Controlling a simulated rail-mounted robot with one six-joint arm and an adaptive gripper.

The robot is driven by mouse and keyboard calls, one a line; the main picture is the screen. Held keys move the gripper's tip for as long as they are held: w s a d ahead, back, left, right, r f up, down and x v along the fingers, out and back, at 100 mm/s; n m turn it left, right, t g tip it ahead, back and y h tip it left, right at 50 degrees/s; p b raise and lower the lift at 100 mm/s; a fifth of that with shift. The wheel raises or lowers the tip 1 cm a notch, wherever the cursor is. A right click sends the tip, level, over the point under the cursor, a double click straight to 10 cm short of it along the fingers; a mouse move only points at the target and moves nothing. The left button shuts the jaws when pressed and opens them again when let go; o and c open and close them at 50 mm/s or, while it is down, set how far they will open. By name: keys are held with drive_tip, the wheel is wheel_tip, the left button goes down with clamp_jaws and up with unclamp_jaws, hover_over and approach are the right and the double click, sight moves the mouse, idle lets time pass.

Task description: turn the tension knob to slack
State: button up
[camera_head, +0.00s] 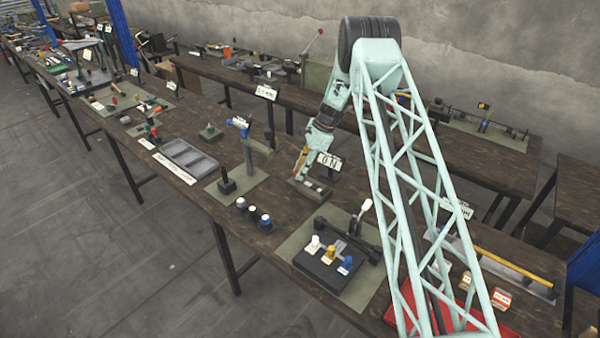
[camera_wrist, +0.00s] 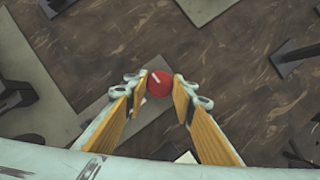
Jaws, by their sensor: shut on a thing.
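The tension knob (camera_wrist: 160,84) is a round red knob in the middle of the wrist view, with a pale pointer line that points to the upper left. My gripper (camera_wrist: 158,86) has its two tan-padded fingers on either side of it, shut on the knob. In the head view my gripper (camera_head: 299,170) reaches down to a small dark block (camera_head: 318,193) with pale patches on its top. The knob itself is hidden there. Which mark the pointer faces cannot be read.
A post with a blue top (camera_head: 240,123) stands left of my gripper. Several small capped pieces stand in front of it. A press with white, yellow and blue knobs (camera_head: 330,256) is nearer the front. A grey tray (camera_head: 186,157) lies further left. A white sign (camera_head: 329,161) stands close behind the gripper.

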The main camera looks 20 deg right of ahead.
drive_tip(key=o, duration=0.8)
drive_tip(key=shift+r, duration=0.1)
drive_tip(key=v, duration=1.1)
drive_tip(key=shift+d+r, duration=0.25)
drive_tip(key=shift+r, duration=0.05)
drive_tip(key=shift+r, duration=0.1)
